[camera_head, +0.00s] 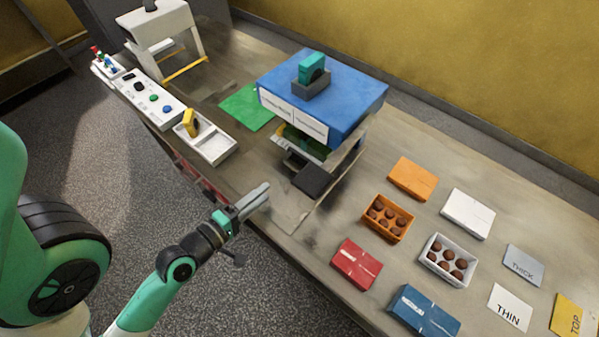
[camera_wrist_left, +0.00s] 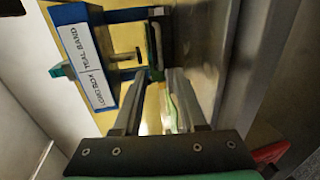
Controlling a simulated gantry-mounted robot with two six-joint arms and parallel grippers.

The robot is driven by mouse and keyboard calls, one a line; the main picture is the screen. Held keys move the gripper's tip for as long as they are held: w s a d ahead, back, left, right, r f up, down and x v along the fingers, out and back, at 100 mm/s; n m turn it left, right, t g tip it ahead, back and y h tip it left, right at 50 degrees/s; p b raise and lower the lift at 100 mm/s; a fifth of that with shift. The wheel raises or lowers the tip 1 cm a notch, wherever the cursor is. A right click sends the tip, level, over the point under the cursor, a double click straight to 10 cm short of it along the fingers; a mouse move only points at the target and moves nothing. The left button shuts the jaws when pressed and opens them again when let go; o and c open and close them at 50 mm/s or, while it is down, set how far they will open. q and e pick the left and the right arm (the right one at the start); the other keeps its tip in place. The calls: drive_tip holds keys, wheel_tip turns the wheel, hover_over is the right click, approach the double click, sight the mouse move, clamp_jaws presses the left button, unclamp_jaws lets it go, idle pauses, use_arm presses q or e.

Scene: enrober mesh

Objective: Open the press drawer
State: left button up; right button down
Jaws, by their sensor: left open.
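A blue-topped unit (camera_head: 350,92), which I take to be the press, stands on the bench, with a white label (camera_head: 292,114) on its front. A dark tray-like part (camera_head: 313,179) sticks out low at its front; I cannot tell surely whether this is the drawer. The unit's blue edge and label also show in the left wrist view (camera_wrist_left: 85,58), with a dark T-shaped part (camera_wrist_left: 126,56) beside them. My left gripper (camera_head: 264,196) is open, with nothing seen between its fingers, near the bench's front edge and short of the unit. My right gripper is not in view.
A white panel with buttons (camera_head: 147,92) and a tray with a yellow block (camera_head: 192,123) lie to the left, a white frame (camera_head: 166,30) behind them. Chocolate boxes (camera_head: 388,218), coloured lids and cards such as THIN (camera_head: 510,309) cover the bench right of the unit.

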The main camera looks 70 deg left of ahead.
use_arm(q)
drive_tip(key=shift+w, duration=0.3)
drive_tip(key=x, duration=1.1)
drive_tip(key=shift+f, duration=0.1)
clamp_jaws()
idle(0.8)
